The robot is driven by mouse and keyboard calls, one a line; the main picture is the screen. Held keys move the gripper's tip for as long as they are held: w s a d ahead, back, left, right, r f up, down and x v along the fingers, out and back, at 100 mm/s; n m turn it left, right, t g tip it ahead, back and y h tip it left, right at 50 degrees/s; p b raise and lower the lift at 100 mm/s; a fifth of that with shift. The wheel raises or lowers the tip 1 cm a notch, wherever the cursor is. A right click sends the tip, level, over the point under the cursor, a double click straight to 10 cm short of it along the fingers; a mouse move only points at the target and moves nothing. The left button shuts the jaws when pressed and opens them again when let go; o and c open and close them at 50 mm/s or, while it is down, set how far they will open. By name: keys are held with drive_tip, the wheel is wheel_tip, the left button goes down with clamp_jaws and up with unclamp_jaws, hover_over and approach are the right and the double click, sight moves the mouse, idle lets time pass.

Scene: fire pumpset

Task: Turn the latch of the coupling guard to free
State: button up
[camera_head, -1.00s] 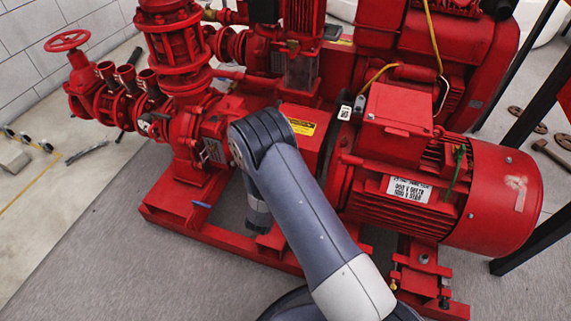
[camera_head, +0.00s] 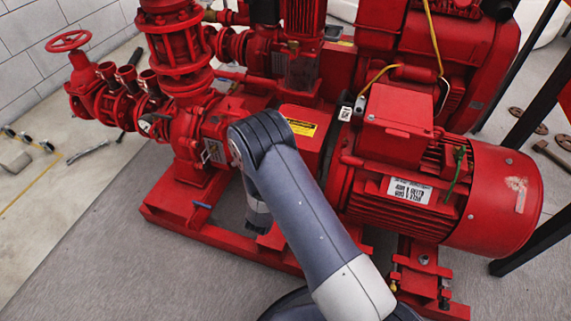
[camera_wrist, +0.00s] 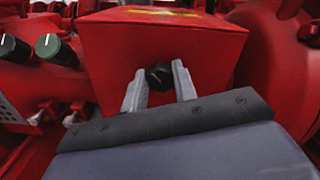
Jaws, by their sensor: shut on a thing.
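The coupling guard (camera_head: 310,113) is a red box with a yellow label on top, between the pump and the motor in the head view. In the wrist view its red front face (camera_wrist: 110,55) fills the middle. The latch (camera_wrist: 158,74) is a small black knob with a light mark on that face. My gripper (camera_wrist: 159,80) is shut on the latch, with one pale finger on each side of it. In the head view my arm hides the latch and the fingertips.
A black knob (camera_wrist: 13,46) and a dark green knob (camera_wrist: 48,46) stand left of the guard in the wrist view. The red motor (camera_head: 440,195) is right of my arm and the pump (camera_head: 205,135) is left. Grey floor (camera_head: 110,250) is clear at the front left.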

drive_tip(key=n, duration=0.4)
drive_tip(key=shift+a+n+p, duration=0.1)
drive_tip(key=shift+n+p, duration=0.2)
drive_tip(key=shift+p, duration=0.05)
drive_tip(key=n, duration=0.4)
drive_tip(key=shift+f+n+p, duration=0.2)
drive_tip(key=shift+n+p, duration=0.2)
drive_tip(key=o, duration=1)
drive_tip(key=p+v, duration=0.2)
drive_tip(key=v, duration=0.8)
drive_tip(key=shift+s+a, duration=0.2)
drive_tip(key=shift+s, duration=0.15)
